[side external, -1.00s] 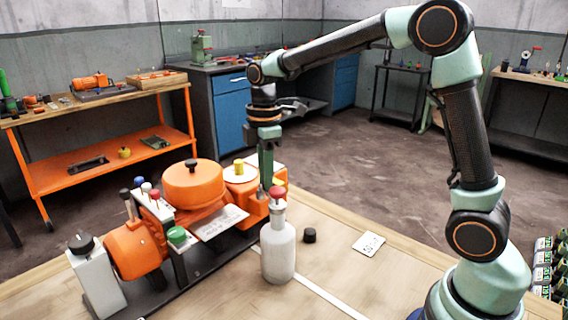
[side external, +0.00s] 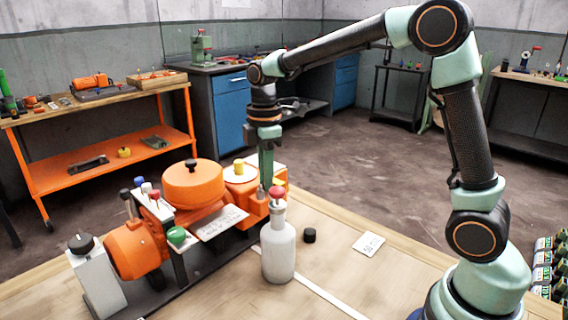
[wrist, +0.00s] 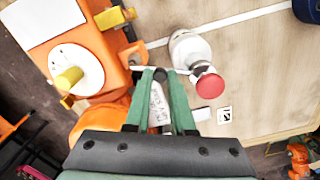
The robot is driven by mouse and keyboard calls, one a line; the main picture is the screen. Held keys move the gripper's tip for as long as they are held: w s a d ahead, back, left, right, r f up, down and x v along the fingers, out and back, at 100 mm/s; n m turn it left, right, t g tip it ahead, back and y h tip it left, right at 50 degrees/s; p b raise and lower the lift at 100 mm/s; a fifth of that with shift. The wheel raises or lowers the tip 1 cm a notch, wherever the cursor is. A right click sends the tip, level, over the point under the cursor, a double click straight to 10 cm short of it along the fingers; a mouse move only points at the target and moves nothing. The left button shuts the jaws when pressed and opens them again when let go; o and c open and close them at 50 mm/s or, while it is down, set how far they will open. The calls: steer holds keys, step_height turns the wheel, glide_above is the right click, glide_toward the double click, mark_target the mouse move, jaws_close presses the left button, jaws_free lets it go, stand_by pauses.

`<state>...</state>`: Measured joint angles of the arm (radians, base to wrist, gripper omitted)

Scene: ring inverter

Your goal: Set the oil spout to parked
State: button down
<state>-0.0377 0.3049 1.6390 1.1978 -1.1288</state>
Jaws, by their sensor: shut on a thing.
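The oil spout (wrist: 178,71) appears to be the thin pale bar at my fingertips in the wrist view, running between the orange machine and the white bottle. My gripper (wrist: 164,73) is shut on it. In the side external view my gripper (side external: 266,182) points down beside the orange block at the machine's right end, behind the bottle; the spout is hidden there. The white bottle (side external: 278,250) stands upright with a red knob (side external: 277,193) on top; the knob also shows in the wrist view (wrist: 210,87). A lettered plate shows between my fingers, its words unclear.
The orange machine (side external: 193,187) with several knobs stands left of the bottle. A black cap (side external: 309,235) and a white card (side external: 368,244) lie on the bench to the right.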

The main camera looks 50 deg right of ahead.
steer(key=shift+a+r, duration=0.1)
steer(key=shift+a, duration=0.05)
steer(key=s+a+n, duration=0.2)
steer(key=a+n, duration=0.2)
steer(key=n, duration=0.7)
steer(key=s+a+n, duration=0.3)
steer(key=a+n, duration=0.1)
steer(key=n, duration=0.7)
steer(key=shift+s+n, duration=0.2)
steer(key=shift+n, duration=0.1)
stand_by(0.4)
steer(key=c, duration=0.8)
jaws_free()
steer(key=shift+s, duration=0.1)
steer(key=shift+o, duration=0.2)
